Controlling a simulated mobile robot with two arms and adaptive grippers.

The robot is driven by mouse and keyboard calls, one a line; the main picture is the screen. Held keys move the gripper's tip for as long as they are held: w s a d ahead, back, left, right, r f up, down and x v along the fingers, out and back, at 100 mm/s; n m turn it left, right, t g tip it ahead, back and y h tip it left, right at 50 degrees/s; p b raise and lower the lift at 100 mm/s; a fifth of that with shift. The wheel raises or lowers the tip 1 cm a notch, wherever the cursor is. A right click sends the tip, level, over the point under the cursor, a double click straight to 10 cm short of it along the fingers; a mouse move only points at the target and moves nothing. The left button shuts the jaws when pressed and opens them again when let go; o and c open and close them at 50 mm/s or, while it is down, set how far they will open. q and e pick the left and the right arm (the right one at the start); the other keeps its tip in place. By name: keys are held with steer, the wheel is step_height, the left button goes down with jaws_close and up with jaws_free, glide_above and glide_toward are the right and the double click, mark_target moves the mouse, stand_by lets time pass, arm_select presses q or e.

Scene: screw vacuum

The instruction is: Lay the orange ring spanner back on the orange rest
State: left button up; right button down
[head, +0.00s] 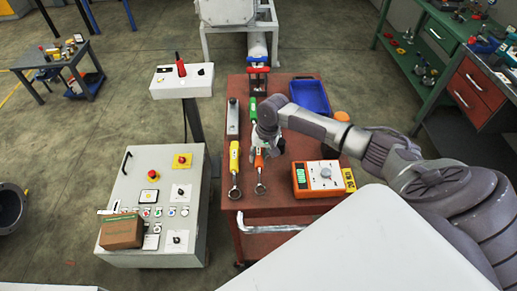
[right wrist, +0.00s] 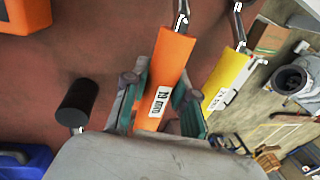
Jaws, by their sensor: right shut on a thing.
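The orange ring spanner (head: 260,161) is at the middle of the red-brown bench, its metal ring toward the front. My right gripper (head: 265,142) is over its back end. In the right wrist view, the gripper (right wrist: 160,100) is shut on its orange handle (right wrist: 166,82), labelled 19 mm, with one finger on each side. I cannot tell whether the spanner touches the bench or is slightly raised. I cannot make out the orange rest for sure; the gripper hides the area under the handle. My left gripper is not in view.
A yellow spanner (head: 234,163) lies close to the left, beside the gripper in the right wrist view (right wrist: 226,82). An orange meter (head: 320,178) stands to the right. A blue bin (head: 310,96) and a green handle (head: 253,108) are farther back. A grey control cabinet (head: 150,190) stands left.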

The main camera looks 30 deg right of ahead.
steer(key=shift+r, duration=0.1)
stand_by(0.4)
steer(key=shift+p, duration=0.45)
stand_by(0.5)
steer(key=shift+p, duration=0.45)
steer(key=shift+f, duration=0.65)
steer(key=shift+f, duration=0.2)
stand_by(0.5)
